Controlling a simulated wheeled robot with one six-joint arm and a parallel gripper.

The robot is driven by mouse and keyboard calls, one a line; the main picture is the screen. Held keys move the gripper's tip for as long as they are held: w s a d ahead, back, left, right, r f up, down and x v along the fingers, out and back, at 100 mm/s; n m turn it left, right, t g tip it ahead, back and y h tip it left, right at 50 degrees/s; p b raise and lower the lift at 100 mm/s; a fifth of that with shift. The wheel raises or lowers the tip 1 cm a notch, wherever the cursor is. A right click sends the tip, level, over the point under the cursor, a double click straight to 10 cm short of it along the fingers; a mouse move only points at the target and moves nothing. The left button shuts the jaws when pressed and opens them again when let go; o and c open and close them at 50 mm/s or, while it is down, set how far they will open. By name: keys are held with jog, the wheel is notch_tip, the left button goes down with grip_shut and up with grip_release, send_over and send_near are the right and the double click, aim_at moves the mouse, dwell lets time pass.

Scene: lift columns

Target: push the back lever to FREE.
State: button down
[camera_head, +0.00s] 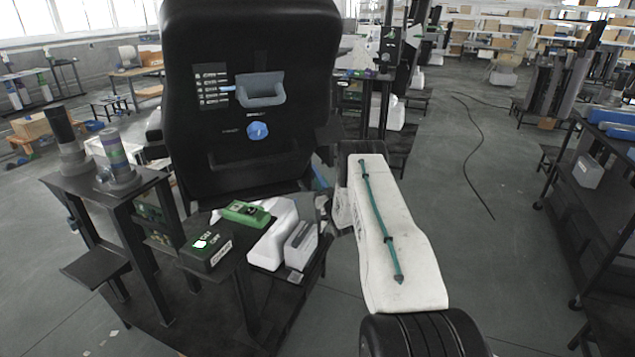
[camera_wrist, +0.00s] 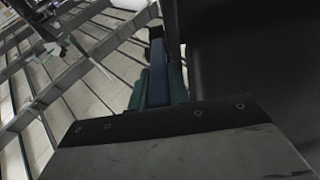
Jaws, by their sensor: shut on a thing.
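The large black back panel (camera_head: 255,55) stands upright in the head view. It bears a grey-blue cradle-shaped part (camera_head: 260,90), a blue knob (camera_head: 257,131) and a small column of white labels (camera_head: 212,85) too small to read. My white arm link reaches toward its lower right side, and my gripper is hidden in the head view. In the wrist view my gripper (camera_wrist: 160,112) shows a grey body with a dark edge. A narrow blue and teal piece (camera_wrist: 178,82), seemingly the lever, is at its front beside a dark surface. The grip itself is mostly hidden.
A dark side stand (camera_head: 110,190) with two cylinders is at left. A low shelf holds a green box (camera_head: 245,212), a dark green labelled box (camera_head: 206,250) and white blocks (camera_head: 275,235). A cart (camera_head: 600,200) stands at right. Open floor with a cable (camera_head: 470,160) lies between.

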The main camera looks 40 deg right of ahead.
jog(key=shift+f, duration=0.65)
jog(key=c, duration=1.3)
grip_release()
jog(key=shift+r, duration=0.1)
jog(key=shift+s+a, duration=0.15)
jog(key=shift+s, duration=0.25)
jog(key=v, duration=0.7)
